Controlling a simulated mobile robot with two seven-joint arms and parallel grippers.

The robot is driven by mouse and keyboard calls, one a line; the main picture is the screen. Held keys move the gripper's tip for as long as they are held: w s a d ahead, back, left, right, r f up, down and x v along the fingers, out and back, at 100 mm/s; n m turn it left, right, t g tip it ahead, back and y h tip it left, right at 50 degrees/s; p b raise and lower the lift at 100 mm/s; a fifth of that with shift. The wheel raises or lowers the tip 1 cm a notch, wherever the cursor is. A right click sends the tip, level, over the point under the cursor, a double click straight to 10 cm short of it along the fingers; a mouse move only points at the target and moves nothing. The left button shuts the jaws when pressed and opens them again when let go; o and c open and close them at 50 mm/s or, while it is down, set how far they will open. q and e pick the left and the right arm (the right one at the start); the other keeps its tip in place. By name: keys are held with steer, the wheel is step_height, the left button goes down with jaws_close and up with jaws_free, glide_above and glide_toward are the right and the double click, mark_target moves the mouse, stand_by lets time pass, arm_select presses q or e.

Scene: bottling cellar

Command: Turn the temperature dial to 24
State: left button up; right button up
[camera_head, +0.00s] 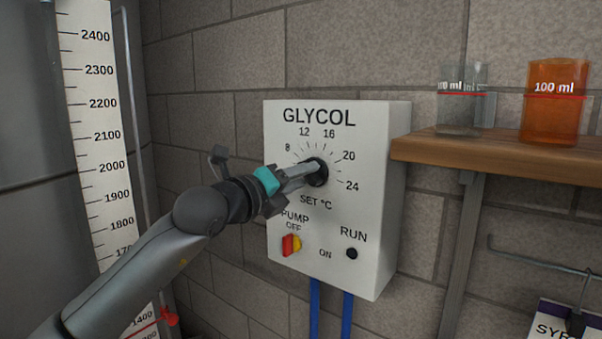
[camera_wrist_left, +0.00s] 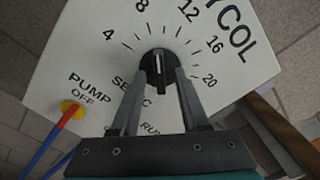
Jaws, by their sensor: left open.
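The black temperature dial (camera_head: 319,172) is on the white GLYCOL control box (camera_head: 385,150), partly hidden behind my fingers in the head view. In the left wrist view the dial (camera_wrist_left: 158,62) shows whole, its white mark pointing between 8 and 12. The 24 label (camera_head: 352,186) is at the lower right of the scale. My left gripper (camera_head: 306,171) is open, with its fingertips at the dial. In the left wrist view the gripper (camera_wrist_left: 159,75) has one finger on each side of the dial's near edge; I cannot tell whether they touch it. My right gripper is not in view.
A red and yellow pump switch (camera_head: 291,245) and a dark RUN lamp (camera_head: 352,254) sit below the dial. Blue pipes (camera_head: 315,305) run down from the box. A wooden shelf (camera_head: 500,152) at right holds a clear beaker (camera_head: 461,110) and an orange-filled beaker (camera_head: 553,112).

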arm_select(q)
steer(key=shift+c, duration=0.2)
jaws_close()
stand_by(0.5)
